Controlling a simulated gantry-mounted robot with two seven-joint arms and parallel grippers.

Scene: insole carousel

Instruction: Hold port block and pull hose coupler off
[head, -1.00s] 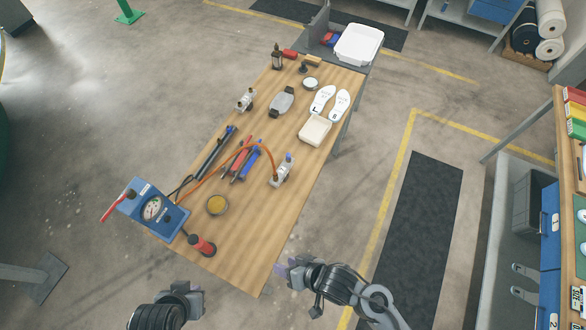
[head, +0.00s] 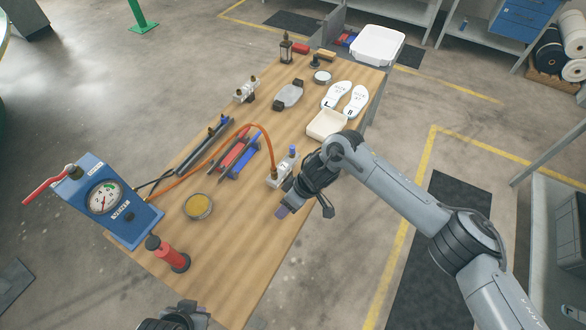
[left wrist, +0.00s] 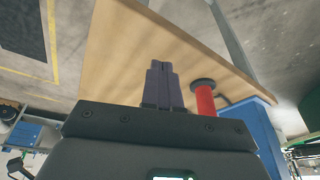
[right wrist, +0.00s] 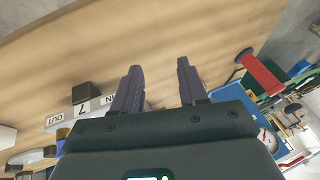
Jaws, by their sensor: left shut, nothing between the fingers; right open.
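The port block (head: 280,176), pale grey with a blue-topped fitting, stands on the wooden table. It also shows in the right wrist view (right wrist: 93,112), with printed labels on its faces. An orange hose (head: 262,133) arches from the blue gauge box side to the block; its coupler is too small to make out clearly. My right gripper (head: 282,211) is open and empty, just in front of the block, apart from it; its fingers show in the right wrist view (right wrist: 158,68). My left gripper (left wrist: 161,66) is shut and empty, by the table's near end.
A blue gauge box (head: 105,200) with a red lever stands at the near left, a red-handled tool (head: 170,254) beside it.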

